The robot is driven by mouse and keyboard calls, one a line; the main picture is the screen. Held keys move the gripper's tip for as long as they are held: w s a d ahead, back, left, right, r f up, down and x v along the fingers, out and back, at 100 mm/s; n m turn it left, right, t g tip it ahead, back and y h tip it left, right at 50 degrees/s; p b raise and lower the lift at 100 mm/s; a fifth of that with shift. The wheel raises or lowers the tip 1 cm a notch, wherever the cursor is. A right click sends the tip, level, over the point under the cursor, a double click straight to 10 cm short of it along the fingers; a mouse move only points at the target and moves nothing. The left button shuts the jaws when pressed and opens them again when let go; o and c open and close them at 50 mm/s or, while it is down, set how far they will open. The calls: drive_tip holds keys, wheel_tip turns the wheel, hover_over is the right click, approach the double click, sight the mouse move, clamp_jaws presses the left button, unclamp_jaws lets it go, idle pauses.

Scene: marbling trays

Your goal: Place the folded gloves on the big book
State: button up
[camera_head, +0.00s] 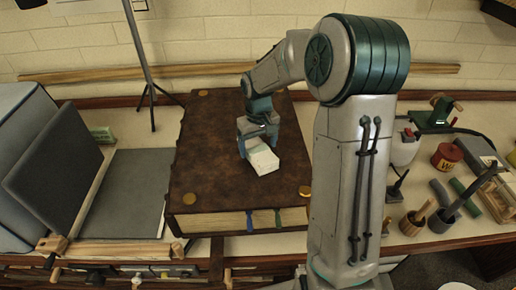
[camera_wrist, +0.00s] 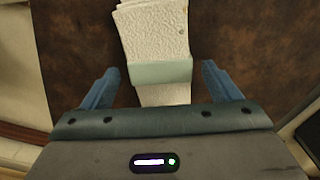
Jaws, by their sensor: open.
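The big book (camera_head: 205,165) is a thick brown volume lying flat on the bench in the head view, with metal corner pieces. Its brown cover also fills the background of the wrist view (camera_wrist: 75,50). The folded gloves (camera_head: 263,161) are a white bundle on the book's cover, and in the wrist view the white bundle (camera_wrist: 152,35) has a pale green band around it. My gripper (camera_head: 257,139) is over the book at the bundle's far end. In the wrist view its blue fingers (camera_wrist: 161,88) are apart, one on each side of the banded bundle, with gaps visible.
A dark grey panel and press-like frame (camera_head: 60,170) stand left of the book. A thin stand (camera_head: 143,70) rises behind. To the right are a red tin (camera_head: 447,156), a green clamp-like tool (camera_head: 434,115) and pots with tools (camera_head: 412,222). Bare cover surrounds the bundle.

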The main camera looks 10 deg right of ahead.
sight(258, 150)
wheel_tip(258, 150, up, 10)
drive_tip(key=s+r+m+t, duration=0.1)
drive_tip(key=s+m+t, duration=0.1)
drive_tip(key=s, duration=2.2)
drive_tip(key=shift+m+t+b, duration=0.3)
drive_tip(key=shift+t+b, duration=0.15)
drive_tip(key=shift+t, duration=0.35)
drive_tip(key=shift+s, duration=0.1)
